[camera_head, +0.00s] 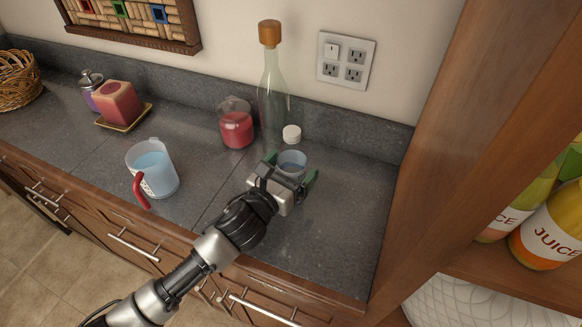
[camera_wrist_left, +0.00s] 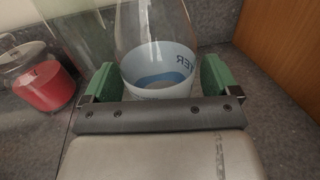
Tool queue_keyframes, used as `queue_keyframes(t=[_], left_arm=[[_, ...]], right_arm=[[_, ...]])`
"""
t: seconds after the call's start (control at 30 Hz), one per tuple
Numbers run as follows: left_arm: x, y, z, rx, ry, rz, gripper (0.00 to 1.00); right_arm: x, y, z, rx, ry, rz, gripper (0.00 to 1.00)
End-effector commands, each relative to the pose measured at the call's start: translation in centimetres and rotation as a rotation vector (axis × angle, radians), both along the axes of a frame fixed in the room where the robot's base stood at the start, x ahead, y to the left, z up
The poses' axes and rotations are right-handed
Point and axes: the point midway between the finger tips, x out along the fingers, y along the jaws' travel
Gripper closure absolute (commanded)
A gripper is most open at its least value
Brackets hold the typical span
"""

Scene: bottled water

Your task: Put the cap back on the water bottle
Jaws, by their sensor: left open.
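A clear water bottle with a white and blue label (camera_head: 291,165) stands on the dark counter, below the wall outlet. In the left wrist view its label (camera_wrist_left: 160,62) and clear wall show, but its top is out of frame. A white cap (camera_head: 292,133) shows just above the label in the head view. I cannot tell whether it is on the bottle's neck or behind it. My left gripper (camera_head: 291,168) is open, with one green finger on either side of the bottle. Contact is not clear. My right gripper is not in view.
A tall corked glass bottle (camera_head: 272,90) and a red candle jar (camera_head: 236,128) stand close behind and left. A measuring cup with a red handle (camera_head: 153,168) is further left. A wooden cabinet side (camera_head: 455,130) bounds the right. The front right counter is clear.

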Motion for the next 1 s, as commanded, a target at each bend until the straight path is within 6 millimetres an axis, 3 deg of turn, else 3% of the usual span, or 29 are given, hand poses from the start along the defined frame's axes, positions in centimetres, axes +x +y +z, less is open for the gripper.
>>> queue_keyframes(t=[0.23, 0.7, 1.0], left_arm=[[-1.3, 0.9, 0.1, 0.002, 0.001, 0.001, 0.1], [-8.8, 5.9, 0.1, 0.001, 0.001, 0.001, 0.1], [-10.0, 6.7, 0.4, -0.001, -0.001, 0.002, 0.1]], right_arm=[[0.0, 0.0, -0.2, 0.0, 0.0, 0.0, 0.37], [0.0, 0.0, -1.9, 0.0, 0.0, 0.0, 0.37], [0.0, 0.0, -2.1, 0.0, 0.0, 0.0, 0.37]])
